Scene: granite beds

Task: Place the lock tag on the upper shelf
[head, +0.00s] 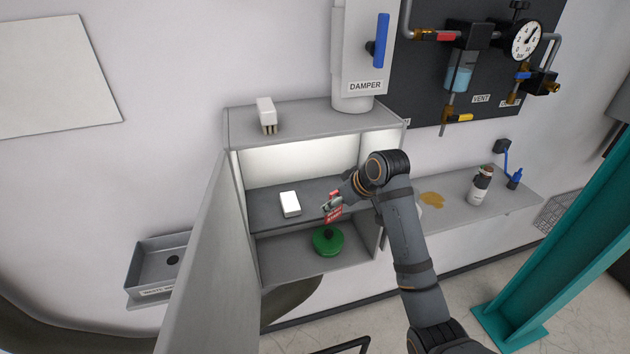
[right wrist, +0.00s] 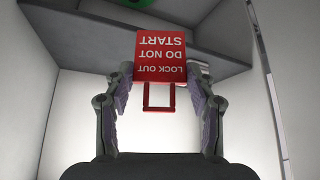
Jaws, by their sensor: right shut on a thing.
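The red lock tag (head: 334,216) reads "LOCK OUT DO NOT START". My right gripper (head: 332,203) is shut on it at the open front of a grey wall cabinet. In the right wrist view the tag (right wrist: 160,55) sits between the two fingers, its lettering upside down and its red loop toward the palm. The upper shelf (head: 262,212) is the dark board inside the cabinet. In the head view the tag overlaps the right part of its front edge; I cannot tell whether they touch. My left gripper is out of view.
A white box (head: 290,203) stands on the upper shelf. A green round thing with a black knob (head: 327,240) is in the lower compartment. The open cabinet door (head: 200,265) stands at the left. A white block (head: 266,115) is on the cabinet top. The shelf's left part is clear.

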